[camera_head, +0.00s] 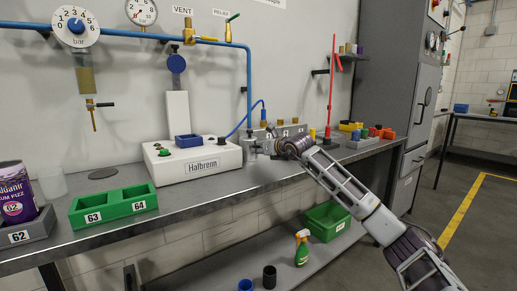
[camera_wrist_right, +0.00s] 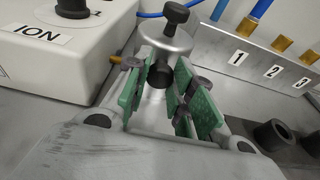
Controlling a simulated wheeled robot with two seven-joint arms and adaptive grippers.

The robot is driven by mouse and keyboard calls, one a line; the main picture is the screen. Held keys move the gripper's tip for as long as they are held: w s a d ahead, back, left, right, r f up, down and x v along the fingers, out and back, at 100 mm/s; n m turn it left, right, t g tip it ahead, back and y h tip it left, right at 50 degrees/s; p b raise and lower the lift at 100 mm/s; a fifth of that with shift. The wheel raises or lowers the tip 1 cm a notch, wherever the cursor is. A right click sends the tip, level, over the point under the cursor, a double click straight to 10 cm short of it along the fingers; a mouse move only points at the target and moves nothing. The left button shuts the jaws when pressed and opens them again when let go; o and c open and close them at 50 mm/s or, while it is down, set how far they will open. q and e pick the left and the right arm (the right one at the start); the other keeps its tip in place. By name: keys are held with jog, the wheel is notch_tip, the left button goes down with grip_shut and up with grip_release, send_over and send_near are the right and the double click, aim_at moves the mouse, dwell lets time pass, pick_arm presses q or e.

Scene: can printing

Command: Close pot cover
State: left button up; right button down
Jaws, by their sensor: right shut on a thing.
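The small silver pot (camera_head: 256,147) stands on the bench just right of the white Halbrenn box. In the right wrist view, its round silver cover (camera_wrist_right: 184,43) has a black knob (camera_wrist_right: 176,14) on top. My right gripper (camera_head: 279,148) reaches in from the right, close against the pot. In the right wrist view, the green pads of the right gripper (camera_wrist_right: 160,83) are on both sides of a dark round handle (camera_wrist_right: 159,75) at the pot's near side, and shut on it. Whether the cover sits flush cannot be told. My left gripper is out of view.
The white Halbrenn box (camera_head: 196,158) is close on the left. A numbered metal block (camera_wrist_right: 245,57) with brass fittings is behind right. Black cylindrical parts (camera_wrist_right: 272,134) stand at the right. A green tray (camera_head: 113,205) is farther left on the bench.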

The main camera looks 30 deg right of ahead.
jog(key=shift+w+a+f+g, duration=0.1)
jog(key=shift+a+f+g, duration=0.05)
jog(key=shift+f, duration=0.5)
jog(key=shift+a+f+g, duration=0.1)
jog(key=shift+f+g, duration=0.05)
jog(key=shift+f, duration=0.5)
jog(key=c, duration=1.6)
grip_release()
jog(key=o, duration=0.4)
jog(key=shift+d, duration=0.3)
jog(key=shift+r, duration=0.35)
jog(key=shift+s+r, duration=0.1)
jog(key=shift+s, duration=0.2)
jog(key=shift+v, duration=3.9)
jog(key=shift+s+a, duration=0.1)
jog(key=shift+s, duration=0.85)
jog(key=shift+s+r, duration=0.1)
jog(key=shift+s, duration=0.35)
